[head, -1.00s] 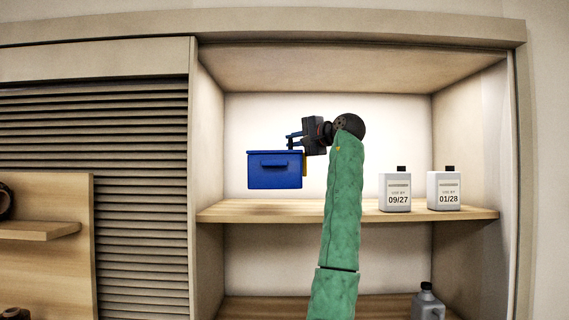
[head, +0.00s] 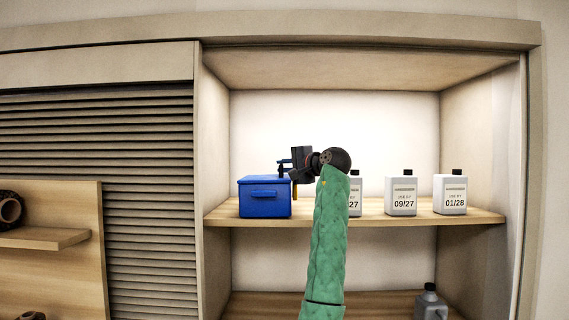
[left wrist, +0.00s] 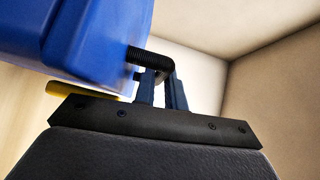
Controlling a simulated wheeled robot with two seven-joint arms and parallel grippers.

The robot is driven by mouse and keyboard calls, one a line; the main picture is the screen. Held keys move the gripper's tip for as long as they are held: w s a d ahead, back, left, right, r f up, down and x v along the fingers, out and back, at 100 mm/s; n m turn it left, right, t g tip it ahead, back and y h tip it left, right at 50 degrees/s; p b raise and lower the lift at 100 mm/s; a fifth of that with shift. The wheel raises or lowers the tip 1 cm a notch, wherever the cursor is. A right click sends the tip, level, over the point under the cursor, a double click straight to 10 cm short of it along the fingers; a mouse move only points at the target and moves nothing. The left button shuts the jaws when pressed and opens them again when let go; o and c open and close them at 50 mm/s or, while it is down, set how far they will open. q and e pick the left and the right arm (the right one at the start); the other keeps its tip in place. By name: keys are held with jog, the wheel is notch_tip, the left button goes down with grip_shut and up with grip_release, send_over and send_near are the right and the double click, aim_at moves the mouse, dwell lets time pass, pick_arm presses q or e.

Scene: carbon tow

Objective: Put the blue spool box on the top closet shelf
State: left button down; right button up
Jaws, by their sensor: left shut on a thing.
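The blue spool box (head: 264,197) is upright at the left end of the top closet shelf (head: 330,216), at shelf level. I cannot tell whether its base touches the board. My left gripper (head: 285,166) is at the top right of the box. In the left wrist view the gripper's fingers (left wrist: 160,85) are shut on the dark ribbed handle of the box (left wrist: 85,35). A yellow part shows beside the box. The box's underside and back are hidden. My right gripper is not in view.
White bottles dated 09/27 (head: 401,194) and 01/28 (head: 450,193) stand on the right of the shelf. Another bottle (head: 355,195) is partly hidden behind my arm. A grey jug (head: 430,303) stands on the lower shelf. The closet's left wall (head: 216,140) is close to the box.

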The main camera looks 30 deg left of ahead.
pick_arm(q)
jog(key=shift+f, duration=0.2)
jog(key=c, duration=1.5)
grip_release()
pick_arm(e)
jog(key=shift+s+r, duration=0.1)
pick_arm(q)
jog(key=shift+o, duration=0.2)
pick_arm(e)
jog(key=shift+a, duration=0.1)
pick_arm(q)
jog(key=shift+s+d+f+b, duration=0.1)
jog(key=shift+s+d+b, duration=0.05)
jog(key=shift+d+b, duration=0.3)
jog(key=shift+b+v, duration=0.75)
jog(key=shift+v, duration=0.3)
jog(key=b+v, duration=0.5)
jog(key=v, duration=0.4)
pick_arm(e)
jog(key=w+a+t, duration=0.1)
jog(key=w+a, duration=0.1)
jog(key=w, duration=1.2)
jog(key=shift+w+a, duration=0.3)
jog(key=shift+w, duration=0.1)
